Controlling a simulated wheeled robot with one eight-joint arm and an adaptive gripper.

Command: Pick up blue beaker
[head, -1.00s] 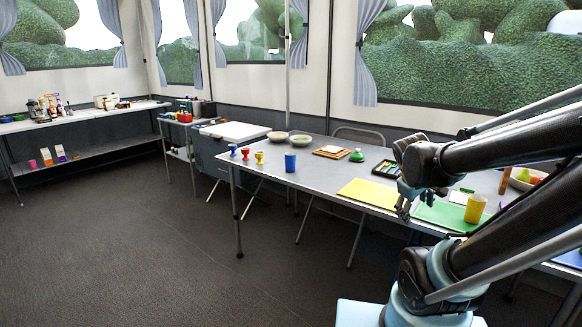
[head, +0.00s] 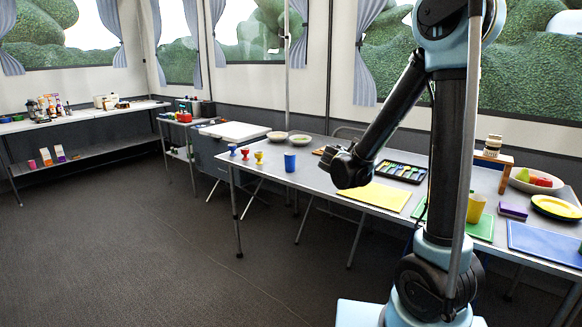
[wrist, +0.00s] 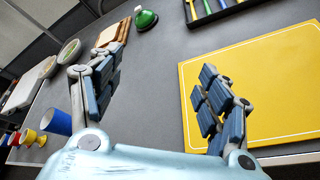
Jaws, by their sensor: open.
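The blue beaker (head: 290,162) stands upright on the grey table, right of the small egg cups, in the head view. In the wrist view the blue beaker (wrist: 58,122) is at the left, outside my left finger. My gripper (wrist: 160,85) is open and empty, its fingers spread wide over the table. The yellow board lies under the right finger. In the head view my gripper's end (head: 345,168) is above the table, to the right of the beaker, its fingers mostly hidden.
Red, blue and yellow egg cups (head: 258,157) stand left of the beaker. Two bowls (head: 300,139) are behind it. Bare table surrounds the beaker.

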